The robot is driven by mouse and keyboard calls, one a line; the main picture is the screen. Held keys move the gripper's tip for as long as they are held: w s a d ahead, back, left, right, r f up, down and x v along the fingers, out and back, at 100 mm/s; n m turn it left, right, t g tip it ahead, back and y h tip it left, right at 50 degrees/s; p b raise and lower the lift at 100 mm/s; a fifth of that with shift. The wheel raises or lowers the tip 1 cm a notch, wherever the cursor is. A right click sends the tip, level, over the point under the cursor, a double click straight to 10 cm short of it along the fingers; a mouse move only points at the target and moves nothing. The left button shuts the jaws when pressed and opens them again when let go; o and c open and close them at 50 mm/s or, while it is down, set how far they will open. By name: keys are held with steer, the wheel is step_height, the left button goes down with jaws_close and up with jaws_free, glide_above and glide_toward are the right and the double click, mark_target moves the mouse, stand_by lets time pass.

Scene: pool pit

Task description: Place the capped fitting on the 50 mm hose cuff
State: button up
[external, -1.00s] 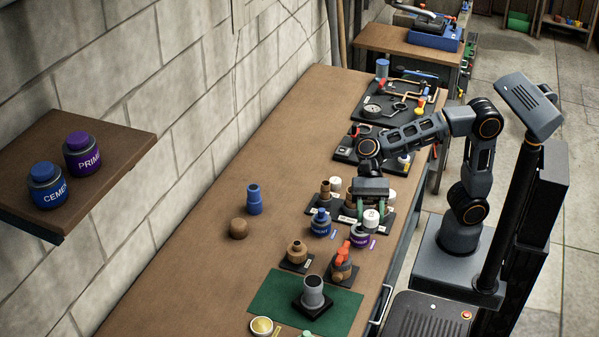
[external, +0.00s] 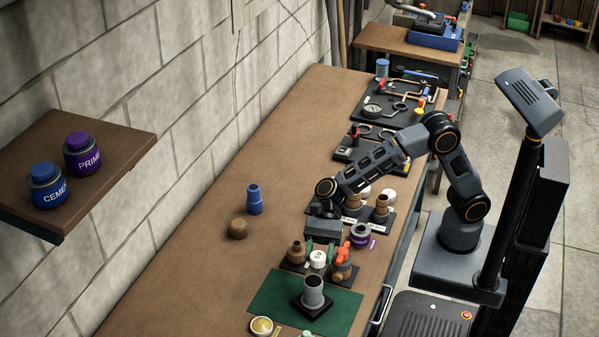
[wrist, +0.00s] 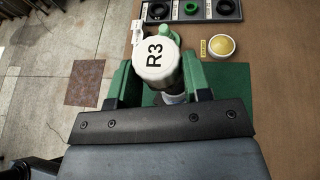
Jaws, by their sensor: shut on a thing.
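My gripper (external: 320,252) is shut on the capped fitting (external: 318,259), whose white cap faces up. In the wrist view, the cap (wrist: 155,62) reads "R3" and sits between the green fingers (wrist: 157,78). The grey upright cuff (external: 313,291) stands on a black base on the green mat, in front of the fitting and lower in the external view. The fitting appears apart from the cuff. In the wrist view, a pale grey piece shows beneath the cap; I cannot tell whether it is fitting or cuff.
A brown fitting (external: 296,251) and an orange-handled valve (external: 343,264) stand close on either side of my gripper. A yellow-topped tin (external: 262,326) lies beside the green mat (external: 275,290). The left bench is mostly clear.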

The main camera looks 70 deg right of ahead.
mark_target(314, 266)
steer(key=shift+w+a+f, duration=0.35)
steer(key=shift+f, duration=1.85)
steer(key=shift+f, duration=0.1)
steer(key=o, duration=0.9)
steer(key=shift+o, duration=0.2)
steer(key=shift+w+r+p, duration=0.1)
steer(key=shift+r+p, duration=0.1)
steer(key=shift+p, duration=0.1)
steer(key=b+v, duration=0.1)
steer(key=v, duration=1.1)
steer(key=shift+f, duration=0.15)
steer(key=s+d+n+t+h, duration=0.2)
steer(key=s+d+n+h, duration=0.2)
steer(key=d, duration=0.6)
steer(key=s+d+f+n+t+h, duration=0.1)
steer(key=s+d+n+t+h, duration=0.1)
steer(key=s+d+n+h, duration=0.2)
steer(key=s+d+f+n+t+h, duration=0.1)
steer(key=s+d+n+h, duration=0.4)
steer(key=d, duration=1.3)
steer(key=n, duration=0.3)
steer(key=shift+f+t, duration=0.25)
steer(key=shift+t, duration=0.15)
